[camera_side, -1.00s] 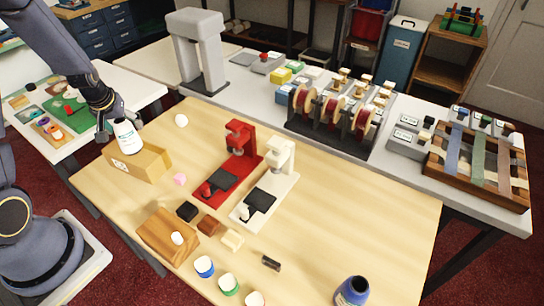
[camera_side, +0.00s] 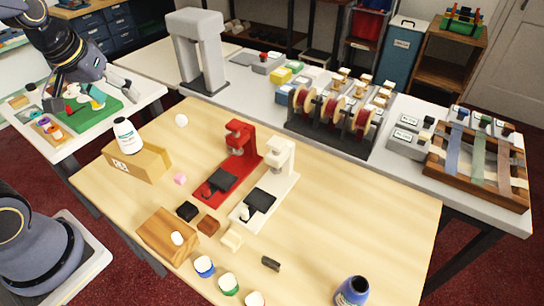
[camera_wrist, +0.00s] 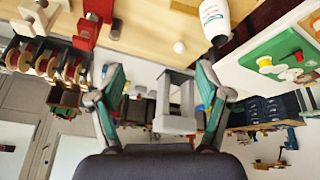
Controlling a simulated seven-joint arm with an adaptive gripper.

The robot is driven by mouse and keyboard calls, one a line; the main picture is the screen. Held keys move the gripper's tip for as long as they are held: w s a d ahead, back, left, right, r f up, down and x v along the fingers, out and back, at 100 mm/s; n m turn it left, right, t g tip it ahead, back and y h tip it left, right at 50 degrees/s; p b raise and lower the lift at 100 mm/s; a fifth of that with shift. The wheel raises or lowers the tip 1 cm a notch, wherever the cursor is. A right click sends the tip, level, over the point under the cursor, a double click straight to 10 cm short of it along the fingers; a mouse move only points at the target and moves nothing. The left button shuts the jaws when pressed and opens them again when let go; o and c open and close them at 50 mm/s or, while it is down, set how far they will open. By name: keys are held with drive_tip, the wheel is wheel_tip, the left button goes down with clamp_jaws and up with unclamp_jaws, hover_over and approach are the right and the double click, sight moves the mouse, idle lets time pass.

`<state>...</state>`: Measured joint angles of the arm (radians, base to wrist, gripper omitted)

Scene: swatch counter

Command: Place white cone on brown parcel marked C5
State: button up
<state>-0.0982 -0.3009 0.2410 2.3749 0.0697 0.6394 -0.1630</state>
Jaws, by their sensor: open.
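The white cone (camera_side: 126,138), with a dark top and a small label, stands upright on top of the brown parcel (camera_side: 150,164) at the left of the wooden table. The parcel has a white label on its front face, too small to read surely. The cone also shows at the top of the wrist view (camera_wrist: 214,18), partly cut off. My gripper (camera_side: 118,97) is open and empty, above and behind the cone and apart from it. In the wrist view, nothing lies between its spread fingers (camera_wrist: 160,70).
A green board (camera_side: 95,113) with small parts lies on the side table below my gripper. A small white knob-like thing (camera_side: 181,120) is right of the cone. Red (camera_side: 228,172) and white (camera_side: 268,190) presses stand mid-table. A wooden block (camera_side: 163,232) is nearer.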

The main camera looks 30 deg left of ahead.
drive_tip(key=s+d+r+m+t+h, duration=0.1)
drive_tip(key=s+d+r+m, duration=0.3)
drive_tip(key=s+d, duration=0.3)
drive_tip(key=d+m, duration=0.1)
drive_tip(key=d, duration=0.2)
drive_tip(key=shift+s+d, duration=0.25)
drive_tip(key=shift+s, duration=0.1)
